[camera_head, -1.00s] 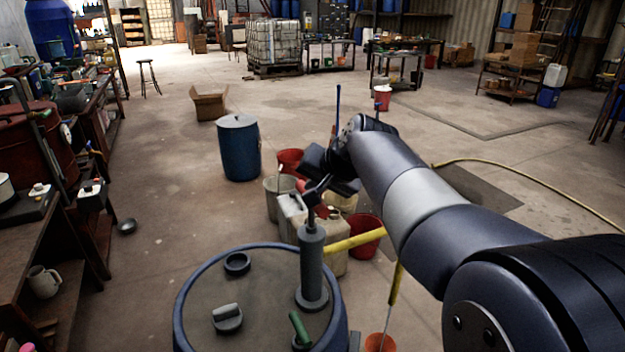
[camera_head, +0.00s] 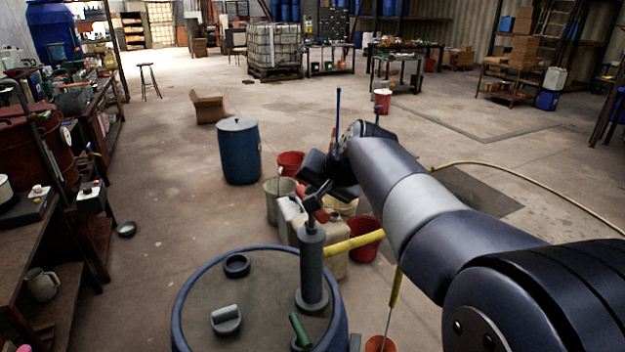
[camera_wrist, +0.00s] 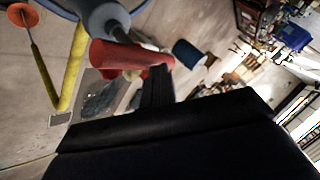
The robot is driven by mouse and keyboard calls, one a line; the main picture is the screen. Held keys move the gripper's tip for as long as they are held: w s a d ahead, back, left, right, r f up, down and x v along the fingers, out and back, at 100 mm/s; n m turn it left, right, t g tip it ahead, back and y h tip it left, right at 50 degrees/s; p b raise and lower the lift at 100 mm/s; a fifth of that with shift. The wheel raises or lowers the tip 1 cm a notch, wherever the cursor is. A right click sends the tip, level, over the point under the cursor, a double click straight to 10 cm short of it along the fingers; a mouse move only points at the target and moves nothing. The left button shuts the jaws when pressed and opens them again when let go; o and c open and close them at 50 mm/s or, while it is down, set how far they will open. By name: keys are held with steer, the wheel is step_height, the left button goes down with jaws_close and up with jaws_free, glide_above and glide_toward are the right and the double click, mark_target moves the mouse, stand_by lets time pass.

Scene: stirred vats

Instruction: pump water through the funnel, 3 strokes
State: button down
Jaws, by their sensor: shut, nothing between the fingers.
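A grey hand pump (camera_head: 312,265) stands upright on the lid of a blue-rimmed drum (camera_head: 186,285) in the foreground. A yellow pipe (camera_head: 352,242) runs right from the pump. My gripper (camera_head: 320,192) is just above the pump's top; its fingers (camera_wrist: 157,85) are shut and empty in the wrist view. Contact with the pump handle cannot be told.
Pale jerrycans (camera_head: 336,262) and red buckets (camera_head: 365,240) crowd behind the drum. A yellow rod (camera_head: 395,290) with an orange disc-like end (camera_head: 378,343) stands right. A blue barrel (camera_head: 239,155) is beyond. A bench (camera_head: 70,285) lines the left. Open floor lies between.

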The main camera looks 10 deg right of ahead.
steer(key=shift+f+b, duration=1.3)
steer(key=shift+f, duration=0.45)
stand_by(0.9)
steer(key=shift+r, duration=0.1)
steer(key=shift+r+p, duration=3)
steer(key=shift+r, duration=0.65)
step_height(320, 180, up, 6)
steer(key=p, duration=0.5)
